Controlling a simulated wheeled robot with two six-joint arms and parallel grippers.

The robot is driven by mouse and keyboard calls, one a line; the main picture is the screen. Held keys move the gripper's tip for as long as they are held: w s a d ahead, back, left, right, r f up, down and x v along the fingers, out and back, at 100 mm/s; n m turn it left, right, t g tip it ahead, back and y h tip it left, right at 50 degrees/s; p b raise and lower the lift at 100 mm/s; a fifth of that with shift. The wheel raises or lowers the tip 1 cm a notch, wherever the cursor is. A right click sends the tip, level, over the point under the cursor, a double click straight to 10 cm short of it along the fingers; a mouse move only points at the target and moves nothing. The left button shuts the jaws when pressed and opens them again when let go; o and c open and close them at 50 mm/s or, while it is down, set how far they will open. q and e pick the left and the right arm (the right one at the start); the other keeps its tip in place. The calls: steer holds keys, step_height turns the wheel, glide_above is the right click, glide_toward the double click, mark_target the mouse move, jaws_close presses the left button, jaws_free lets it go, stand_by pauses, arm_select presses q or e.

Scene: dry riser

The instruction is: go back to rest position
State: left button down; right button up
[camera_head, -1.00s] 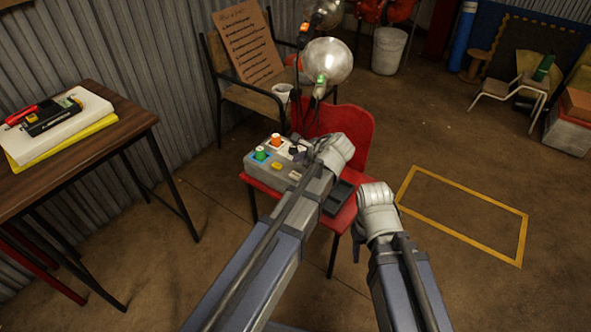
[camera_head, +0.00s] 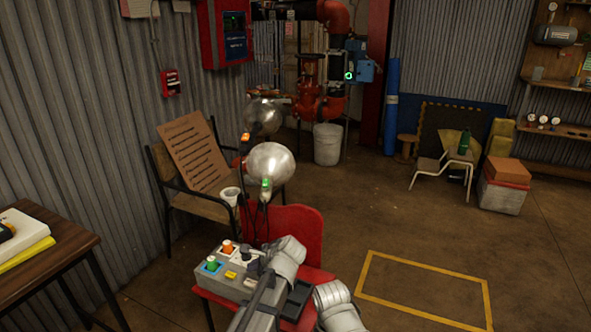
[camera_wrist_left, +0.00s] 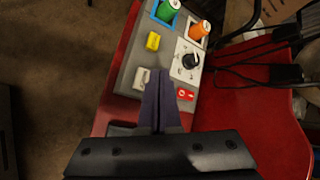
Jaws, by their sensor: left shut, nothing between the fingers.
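The left gripper (camera_wrist_left: 159,82) shows in the left wrist view with its dark fingers together and nothing between them. The fingers point at the lower part of a grey control box (camera_head: 222,277), overlapping its face in that view; I cannot tell whether they touch it. The box has a green knob (camera_wrist_left: 168,10), an orange knob (camera_wrist_left: 199,30), a yellow button (camera_wrist_left: 153,41) and a black dial (camera_wrist_left: 190,61). In the head view my left wrist hides its own fingers. My right wrist is at the bottom edge, its gripper out of sight.
The box sits on a red chair (camera_head: 301,228) beside a black tray (camera_head: 298,298). Two shiny round lamps (camera_head: 271,164) stand behind, near a wooden chair with a sign (camera_head: 194,153). A table (camera_head: 66,246) is at left. Floor inside a yellow outline (camera_head: 430,266) is clear.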

arm_select(q)
steer(key=s+d+f+n+g+h, duration=0.3)
steer(key=s+d+n, duration=0.3)
steer(key=s, duration=0.5)
steer(key=s+d+f+n+g+h, duration=0.3)
steer(key=s+d+n, duration=0.25)
steer(key=s, duration=0.65)
step_height(320, 180, up, 36)
steer(key=p, duration=3.6)
steer(key=shift+w+n, duration=0.15)
steer(key=shift+n, duration=0.2)
arm_select(e)
step_height(320, 180, up, 36)
steer(key=shift+a, duration=0.1)
